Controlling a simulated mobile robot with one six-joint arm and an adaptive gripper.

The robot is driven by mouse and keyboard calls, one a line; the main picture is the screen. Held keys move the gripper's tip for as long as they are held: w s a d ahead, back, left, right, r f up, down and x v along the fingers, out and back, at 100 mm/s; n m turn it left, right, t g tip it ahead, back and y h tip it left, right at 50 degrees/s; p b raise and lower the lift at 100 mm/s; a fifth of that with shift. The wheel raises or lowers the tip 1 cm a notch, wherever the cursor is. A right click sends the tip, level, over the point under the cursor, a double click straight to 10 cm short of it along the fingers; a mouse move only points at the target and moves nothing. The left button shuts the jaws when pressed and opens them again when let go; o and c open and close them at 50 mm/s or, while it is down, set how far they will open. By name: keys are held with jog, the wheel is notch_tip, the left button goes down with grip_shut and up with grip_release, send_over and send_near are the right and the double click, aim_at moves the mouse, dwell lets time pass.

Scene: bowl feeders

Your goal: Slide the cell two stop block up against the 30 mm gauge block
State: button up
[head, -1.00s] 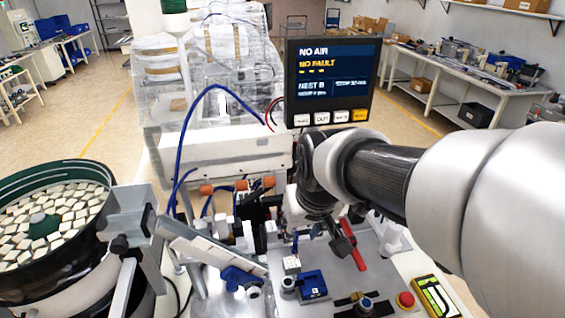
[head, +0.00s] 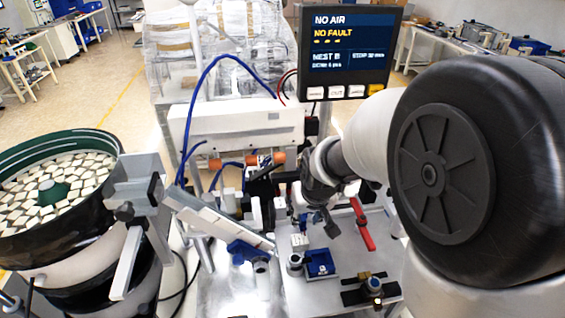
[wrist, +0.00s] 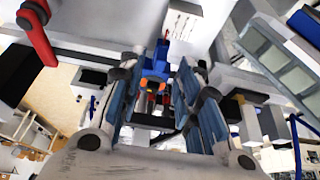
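My gripper (head: 328,226) hangs over the light plate in the head view, left of the red lever and behind the blue fixture (head: 320,263). In the wrist view its two blue-padded fingers (wrist: 157,100) stand apart with a gap between them. A blue part with orange spots (wrist: 155,68) shows beyond that gap; I cannot tell that it is held. A small pale block (head: 300,241) stands just behind the blue fixture. I cannot tell for sure which part is the cell two stop block or the 30 mm gauge block.
A red lever (head: 362,226) lies right of my gripper. A dark clamp with a brass knob (head: 373,288) sits at the plate's front. A sloped feed track (head: 212,220) and bowl feeder (head: 55,205) stand left. The display (head: 345,52) reads NO AIR, NO FAULT.

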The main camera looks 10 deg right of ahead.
aim_at(304, 219)
jog(key=shift+b+x, duration=0.3)
jog(key=shift+x, duration=1.45)
jog(key=shift+c, duration=0.6)
grip_shut()
